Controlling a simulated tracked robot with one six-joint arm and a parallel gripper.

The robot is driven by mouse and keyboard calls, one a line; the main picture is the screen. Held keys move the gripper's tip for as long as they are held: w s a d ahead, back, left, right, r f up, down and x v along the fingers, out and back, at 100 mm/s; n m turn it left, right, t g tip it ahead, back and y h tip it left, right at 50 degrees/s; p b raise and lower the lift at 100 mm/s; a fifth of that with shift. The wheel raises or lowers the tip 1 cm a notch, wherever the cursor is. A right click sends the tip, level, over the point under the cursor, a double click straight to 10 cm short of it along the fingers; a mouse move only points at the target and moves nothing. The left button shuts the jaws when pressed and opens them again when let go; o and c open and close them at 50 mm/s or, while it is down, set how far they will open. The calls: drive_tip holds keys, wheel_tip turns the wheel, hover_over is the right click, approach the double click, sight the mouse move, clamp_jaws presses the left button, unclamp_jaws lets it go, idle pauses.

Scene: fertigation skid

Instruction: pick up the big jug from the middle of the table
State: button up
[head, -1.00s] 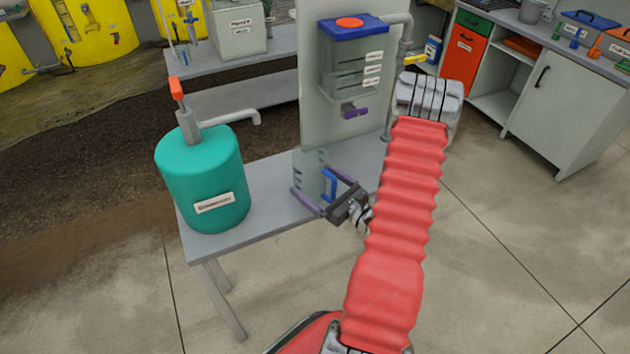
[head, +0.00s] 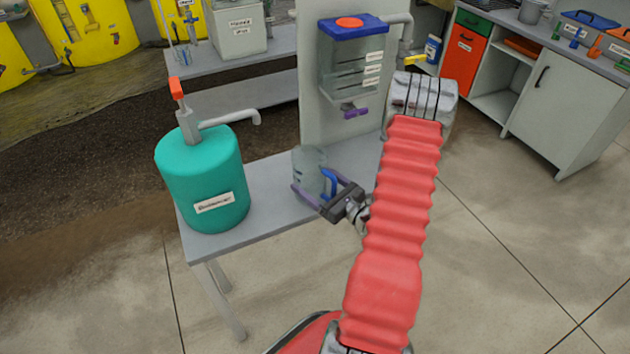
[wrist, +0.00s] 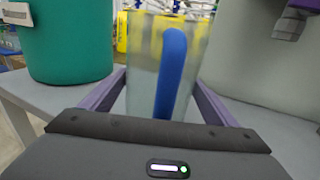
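The big jug (head: 309,163) is clear with a blue handle (head: 331,183) and stands upright at the middle of the grey table (head: 262,185). My gripper (head: 316,179) is at the jug from the handle side, with its purple fingers spread to either side of it. In the wrist view, the jug (wrist: 145,75) fills most of the space between the fingers, and the blue handle (wrist: 171,75) faces the palm. The fingers look spread, and no firm grip shows. The jug's base is partly hidden by my gripper.
A teal pump tank (head: 200,180) stands on the table left of the jug. A clear dispenser with a blue lid (head: 353,70) hangs on a panel behind, its purple tap above and right of the jug. A cabinet (head: 565,110) stands at the far right.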

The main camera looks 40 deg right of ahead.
drive_tip(key=c, duration=0.5)
drive_tip(key=shift+c, duration=0.2)
drive_tip(key=shift+r, duration=0.15)
drive_tip(key=shift+r, duration=4.85)
